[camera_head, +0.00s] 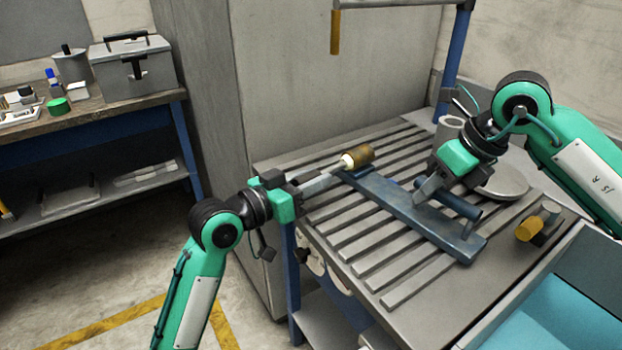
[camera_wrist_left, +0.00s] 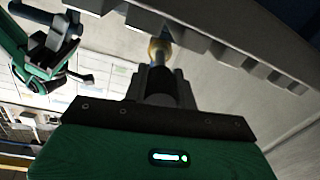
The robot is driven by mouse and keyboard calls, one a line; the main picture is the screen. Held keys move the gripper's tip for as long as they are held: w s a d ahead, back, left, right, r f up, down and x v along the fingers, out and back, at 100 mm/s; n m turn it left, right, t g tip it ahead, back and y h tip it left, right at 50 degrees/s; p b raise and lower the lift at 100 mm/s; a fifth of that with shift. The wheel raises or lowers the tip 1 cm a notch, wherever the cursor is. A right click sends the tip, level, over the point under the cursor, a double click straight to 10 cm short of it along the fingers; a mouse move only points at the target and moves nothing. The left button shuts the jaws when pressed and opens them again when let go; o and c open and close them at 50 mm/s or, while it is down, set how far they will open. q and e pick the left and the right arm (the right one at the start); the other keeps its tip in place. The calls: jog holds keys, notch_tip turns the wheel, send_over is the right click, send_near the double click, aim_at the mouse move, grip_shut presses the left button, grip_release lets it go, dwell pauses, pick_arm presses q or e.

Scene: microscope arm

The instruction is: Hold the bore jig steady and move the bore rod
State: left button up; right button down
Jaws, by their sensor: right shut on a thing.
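The blue bore jig (camera_head: 405,213) lies diagonally across the slatted bench top, with a raised blue bar near its right end. My right gripper (camera_head: 428,190) is shut on the jig near its middle; its fingertips are partly hidden. The bore rod (camera_head: 357,157) has a brass-coloured, cylindrical end with a pale collar, just above the jig's far left end. My left gripper (camera_head: 330,178) is at the rod's left side, its fingers pointing along the rod. In the left wrist view the rod (camera_wrist_left: 160,50) shows just beyond the fingers; whether they grip it is unclear.
The slatted bench top (camera_head: 375,245) has free room in front of the jig. A yellow-ended cylinder (camera_head: 529,229) and a round grey plate (camera_head: 503,184) are to the right. A teal bin (camera_head: 560,310) stands at the front right. A grey toolbox (camera_head: 133,67) is on the left workbench.

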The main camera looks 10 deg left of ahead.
pick_arm(q)
grip_shut()
jog(key=shift+x, duration=1.75)
jog(key=shift+a, duration=0.1)
jog(key=o, duration=0.9)
grip_release()
jog(key=v, duration=1.2)
